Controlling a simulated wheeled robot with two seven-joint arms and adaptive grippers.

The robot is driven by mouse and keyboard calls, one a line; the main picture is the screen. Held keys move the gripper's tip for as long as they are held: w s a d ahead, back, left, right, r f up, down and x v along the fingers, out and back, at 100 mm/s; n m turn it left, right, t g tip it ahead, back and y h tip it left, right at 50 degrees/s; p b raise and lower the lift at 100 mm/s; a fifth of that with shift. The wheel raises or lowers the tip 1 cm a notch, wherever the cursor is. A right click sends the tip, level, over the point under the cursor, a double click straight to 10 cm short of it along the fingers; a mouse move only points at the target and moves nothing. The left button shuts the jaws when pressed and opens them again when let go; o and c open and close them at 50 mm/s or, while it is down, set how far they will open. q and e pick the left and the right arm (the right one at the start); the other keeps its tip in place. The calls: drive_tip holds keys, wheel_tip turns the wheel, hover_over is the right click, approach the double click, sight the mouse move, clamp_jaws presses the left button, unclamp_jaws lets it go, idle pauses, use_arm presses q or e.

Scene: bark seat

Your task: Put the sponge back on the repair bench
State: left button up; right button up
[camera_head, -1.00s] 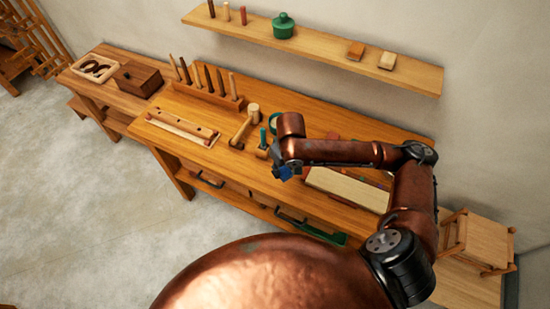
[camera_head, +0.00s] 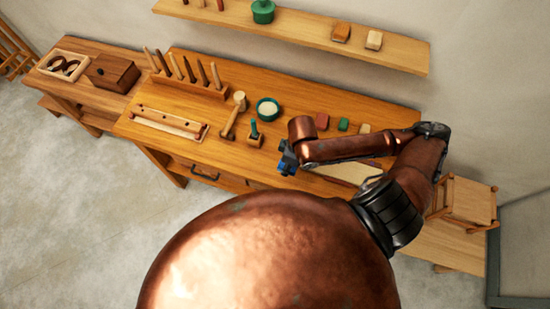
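I cannot single out the sponge for certain. Small blocks that could be it are an orange-brown block (camera_head: 341,32) and a beige block (camera_head: 374,40) on the wall shelf. The repair bench (camera_head: 225,137) is the long wooden bench in the middle. My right gripper (camera_head: 287,165) is over the bench's front part, right of the small green-handled tool; it is small, dark and bluish, and I cannot tell whether its fingers are open or hold anything. My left gripper is not in view.
On the bench are a tool rack (camera_head: 188,77), a mallet (camera_head: 234,115), a green-rimmed bowl (camera_head: 268,109), and red (camera_head: 322,121) and green (camera_head: 343,124) blocks. A pale board lies partly behind my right arm. A stool (camera_head: 468,200) stands at right. The shelf (camera_head: 300,30) overhangs the back.

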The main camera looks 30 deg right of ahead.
drive_tip(key=w+f+b, duration=0.3)
drive_tip(key=w+b, duration=0.3)
drive_tip(key=b, duration=0.2)
hover_over(275, 159)
drive_tip(key=s, duration=0.1)
wheel_tip(275, 159, down, 4)
drive_tip(key=shift+f, duration=0.2)
drive_tip(key=shift+w+f, duration=0.25)
drive_tip(key=shift+f, duration=0.1)
drive_tip(key=shift+w+d+f, duration=0.1)
drive_tip(key=shift+w+f, duration=0.05)
drive_tip(key=shift+f, duration=1.55)
drive_tip(key=o, duration=1)
drive_tip(key=shift+f, duration=0.1)
drive_tip(key=r, duration=0.8)
drive_tip(key=s+d+r+p, duration=0.1)
drive_tip(key=r, duration=0.3)
drive_tip(key=shift+s+r, duration=0.1)
